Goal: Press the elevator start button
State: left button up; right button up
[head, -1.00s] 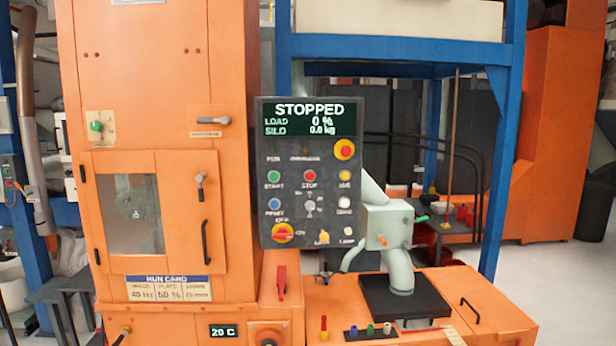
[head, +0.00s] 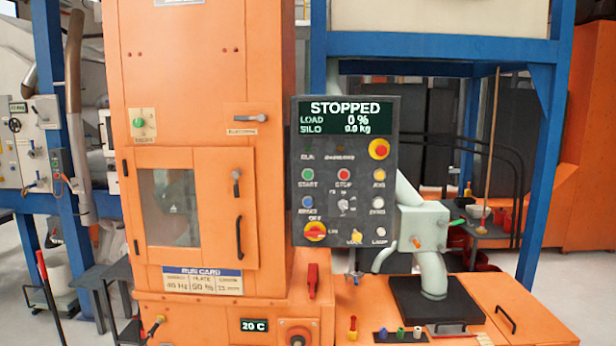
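The dark control panel (head: 345,220) hangs at the middle of the head view, in front of the orange elevator housing (head: 205,90). Its screen (head: 346,116) reads STOPPED, LOAD 0 %, SILO 0.0 kg. The green START button (head: 307,174) is on the panel's left side, above the blue button (head: 307,202). The red STOP button (head: 344,174) is to its right. A yellow-ringed red button (head: 379,149) sits at the upper right, and a red rotary switch on yellow (head: 314,231) at the lower left. Neither of my grippers is in view.
An orange bench (head: 510,310) with a black plate and a pale green pipe fitting (head: 424,235) stands to the right of the panel. A blue frame (head: 545,170) rises behind it. A red lever (head: 312,281) sits below the panel. Grey floor shows at the far right.

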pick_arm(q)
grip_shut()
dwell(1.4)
